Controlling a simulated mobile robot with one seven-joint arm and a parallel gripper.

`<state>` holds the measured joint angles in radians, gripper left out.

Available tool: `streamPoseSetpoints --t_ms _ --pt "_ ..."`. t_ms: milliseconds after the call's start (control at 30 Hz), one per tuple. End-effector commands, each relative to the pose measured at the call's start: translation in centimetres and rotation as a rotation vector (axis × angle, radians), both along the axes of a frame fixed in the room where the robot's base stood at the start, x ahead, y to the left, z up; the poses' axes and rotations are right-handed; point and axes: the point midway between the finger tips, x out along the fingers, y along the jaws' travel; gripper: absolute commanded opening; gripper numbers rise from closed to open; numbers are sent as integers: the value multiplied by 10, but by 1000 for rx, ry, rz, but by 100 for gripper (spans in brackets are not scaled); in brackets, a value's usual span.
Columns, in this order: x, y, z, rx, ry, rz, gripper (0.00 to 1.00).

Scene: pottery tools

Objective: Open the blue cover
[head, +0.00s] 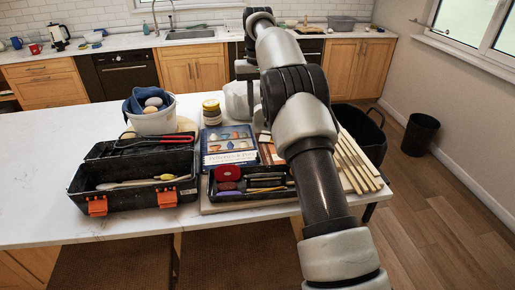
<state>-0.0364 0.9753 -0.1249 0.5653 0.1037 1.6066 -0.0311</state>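A book with a blue cover (229,146) lies closed on the white table, in the middle of the head view. Its front shows pictures of pots and a pale title band. My arm reaches up from the bottom right and passes just to the right of the book. Its far end bends down behind the arm's own links, beyond the book. The gripper's fingers do not show, so I cannot see whether they are open or shut. Nothing visible lies on the cover.
A black tray of tools (252,182) is in front of the book. An open black toolbox (130,196) is to its left. A white bucket with a blue cloth (155,122) and a jar (212,112) stand behind. Wooden slats (357,165) are at right. The table's left side is clear.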

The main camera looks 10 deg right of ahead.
Motion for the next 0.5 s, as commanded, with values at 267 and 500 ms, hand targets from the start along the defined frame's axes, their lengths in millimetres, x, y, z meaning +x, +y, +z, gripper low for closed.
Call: streamPoseSetpoints --t_ms 267,500 --pt "-2 0 -56 0 3 0 23" --pt "-1 -1 -107 -1 3 -1 23"
